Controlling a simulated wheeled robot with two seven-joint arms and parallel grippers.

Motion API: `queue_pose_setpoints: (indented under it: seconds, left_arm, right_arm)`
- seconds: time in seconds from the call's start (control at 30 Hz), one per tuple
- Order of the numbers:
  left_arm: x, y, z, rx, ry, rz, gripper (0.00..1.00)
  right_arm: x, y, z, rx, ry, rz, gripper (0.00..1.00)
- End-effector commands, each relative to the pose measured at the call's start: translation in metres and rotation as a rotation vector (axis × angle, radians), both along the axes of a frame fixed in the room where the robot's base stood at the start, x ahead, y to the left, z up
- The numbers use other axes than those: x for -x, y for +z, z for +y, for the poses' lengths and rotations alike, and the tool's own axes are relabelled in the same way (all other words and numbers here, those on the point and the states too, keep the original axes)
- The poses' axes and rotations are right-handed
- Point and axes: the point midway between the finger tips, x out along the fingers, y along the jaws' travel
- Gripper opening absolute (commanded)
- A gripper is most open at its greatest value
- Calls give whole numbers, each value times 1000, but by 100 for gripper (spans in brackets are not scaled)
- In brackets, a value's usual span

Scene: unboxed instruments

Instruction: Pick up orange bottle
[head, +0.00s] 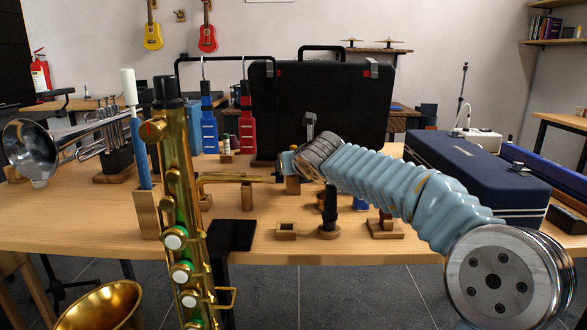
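I cannot make out an orange bottle in the head view; my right arm covers part of the middle of the wooden table (262,243). Small items stand under and beside that arm, among them a dark upright piece on a round wooden base (329,232) and a partly covered small blue item (361,204). My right arm reaches in from the lower right, and its far end lies over the table's middle, in front of the black case. The fingers of my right gripper cannot be made out there. My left gripper is not in view.
A brass saxophone (183,215) stands large in the left foreground. A silver trumpet (98,142) is at left. A large black case (345,110) stands behind, and a navy case (475,170) lies at right. A small wooden box (286,232) sits near the front edge, where the tabletop is partly clear.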

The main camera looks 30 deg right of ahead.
Motion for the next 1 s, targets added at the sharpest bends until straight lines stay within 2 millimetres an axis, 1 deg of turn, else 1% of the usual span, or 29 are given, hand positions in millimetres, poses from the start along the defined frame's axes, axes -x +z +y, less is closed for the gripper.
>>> queue_pose_setpoints:
  seconds: [0.1, 0.27, 0.3, 0.57, 0.6, 0.87, 1.0]
  left_arm:
    - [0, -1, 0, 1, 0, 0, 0]
    - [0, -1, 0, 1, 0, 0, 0]
    - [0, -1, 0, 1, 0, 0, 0]
    - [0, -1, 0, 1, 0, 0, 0]
    - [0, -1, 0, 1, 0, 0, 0]
    - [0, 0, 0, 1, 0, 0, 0]
    - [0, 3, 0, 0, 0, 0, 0]
  right_arm:
    - [-6, -3, -2, -1, 0, 0, 48]
    - [-6, -2, -2, 0, 0, -1, 48]
    - [-6, -2, -2, 0, 0, -1, 46]
    - [-6, -2, -2, 0, 0, -1, 6]
    - [-6, -2, -2, 0, 0, -1, 0]
    - [-6, -2, -2, 0, 0, -1, 0]
    - [-6, 4, -2, 0, 0, -2, 0]
